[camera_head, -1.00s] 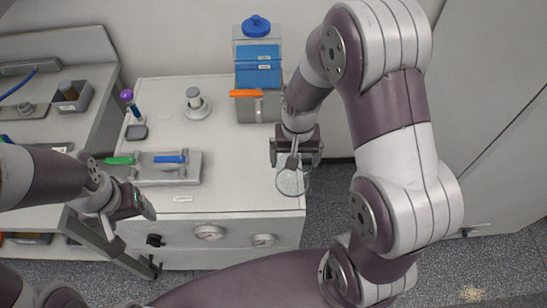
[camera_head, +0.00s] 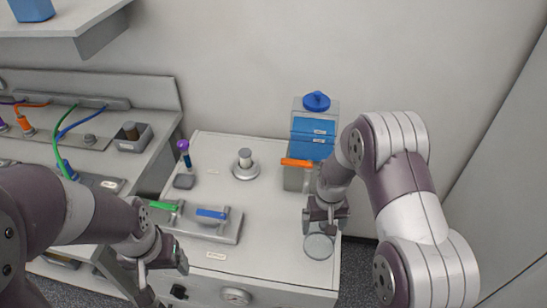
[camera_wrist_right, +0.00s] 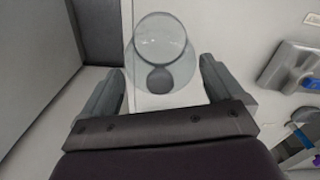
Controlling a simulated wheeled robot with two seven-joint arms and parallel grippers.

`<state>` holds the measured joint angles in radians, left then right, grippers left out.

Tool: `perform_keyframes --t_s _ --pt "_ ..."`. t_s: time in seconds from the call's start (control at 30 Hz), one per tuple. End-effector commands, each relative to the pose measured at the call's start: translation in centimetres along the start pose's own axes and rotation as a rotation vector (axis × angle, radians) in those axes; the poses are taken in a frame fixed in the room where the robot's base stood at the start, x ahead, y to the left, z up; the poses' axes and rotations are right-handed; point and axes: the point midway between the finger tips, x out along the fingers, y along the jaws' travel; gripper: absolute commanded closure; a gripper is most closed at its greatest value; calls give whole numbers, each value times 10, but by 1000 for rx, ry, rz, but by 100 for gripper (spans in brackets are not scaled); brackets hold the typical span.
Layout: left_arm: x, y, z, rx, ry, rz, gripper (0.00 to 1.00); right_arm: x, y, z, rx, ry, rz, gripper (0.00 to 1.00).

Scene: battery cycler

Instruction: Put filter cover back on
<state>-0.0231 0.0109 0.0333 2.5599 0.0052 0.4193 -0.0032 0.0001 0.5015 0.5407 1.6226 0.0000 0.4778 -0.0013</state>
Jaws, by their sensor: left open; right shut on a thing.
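The filter cover (camera_head: 319,246) is a clear round cup with a grey knob, at the front right corner of the white cabinet top. My right gripper (camera_head: 322,228) is just above it and shut on it. In the right wrist view the cover (camera_wrist_right: 160,40) shows between and beyond the fingers of my right gripper (camera_wrist_right: 164,88). The filter (camera_head: 245,159) is a pale upright cylinder, uncovered, on a round grey base (camera_head: 246,173) at the back middle of the cabinet top. My left gripper (camera_head: 163,266) is open and empty, off the cabinet's front left corner.
A grey block with green and blue levers (camera_head: 211,225) lies at the front left. A purple-topped tube (camera_head: 184,152) stands at the left. A blue container (camera_head: 312,138) and an orange-handled unit (camera_head: 295,175) stand at the back right. The middle of the cabinet top (camera_head: 262,200) is clear.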

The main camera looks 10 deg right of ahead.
Motion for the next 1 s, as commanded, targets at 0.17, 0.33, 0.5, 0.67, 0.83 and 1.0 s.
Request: perform_keyframes --t_s 0.17,0.33,0.5,0.67,0.83,1.0 --pt "12 0 1 0 0 0 21 -8 3 -12 8 8 0 53" --pt "37 0 4 0 0 0 21 -49 11 -8 45 9 0 53" --pt "53 0 6 0 0 0 21 -80 17 33 131 5 0 53" --pt "55 0 7 0 0 0 21 -92 16 80 223 2 0 53" --pt "51 0 6 0 0 0 21 -78 4 86 276 -3 0 53" --pt "42 0 5 0 0 0 21 -49 -30 49 277 -4 1 53"
